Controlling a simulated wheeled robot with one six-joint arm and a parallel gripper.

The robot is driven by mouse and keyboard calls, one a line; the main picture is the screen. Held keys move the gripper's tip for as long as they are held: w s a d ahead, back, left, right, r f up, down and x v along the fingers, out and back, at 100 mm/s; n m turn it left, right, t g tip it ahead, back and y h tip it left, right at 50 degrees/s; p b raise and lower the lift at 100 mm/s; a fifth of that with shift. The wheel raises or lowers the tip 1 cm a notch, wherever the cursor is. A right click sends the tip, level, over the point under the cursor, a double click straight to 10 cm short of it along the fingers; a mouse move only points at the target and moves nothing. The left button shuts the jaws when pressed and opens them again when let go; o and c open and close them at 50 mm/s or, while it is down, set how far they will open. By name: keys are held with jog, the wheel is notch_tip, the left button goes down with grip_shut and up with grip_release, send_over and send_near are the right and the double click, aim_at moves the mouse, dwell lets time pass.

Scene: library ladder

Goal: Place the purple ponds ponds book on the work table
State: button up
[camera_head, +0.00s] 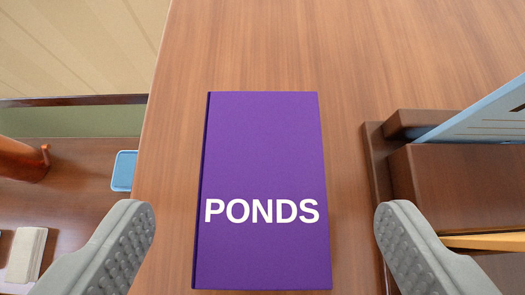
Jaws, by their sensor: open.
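The purple book (262,150) with the white word PONDS on its cover lies flat on a brown wooden table top (270,45) in the middle of the view. Its spine is on the left side. My gripper (260,240) is open, with one grey ridged finger at the lower left and the other at the lower right. The book lies between the two fingers in the picture, with clear gaps on both sides and neither finger touching it. I cannot tell how far the fingers are above the table.
A dark brown wooden holder (440,180) with a light blue panel (485,115) stands to the right of the book. The table's edge runs along the left. Beyond it, lower down, are a small blue item (124,171) and a pale block-like item (26,254). The table beyond the book is clear.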

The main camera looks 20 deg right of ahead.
aim_at(262, 179)
jog(key=shift+x, duration=2.65)
jog(key=shift+c, duration=0.4)
jog(key=shift+r, duration=0.1)
jog(key=c, duration=1.1)
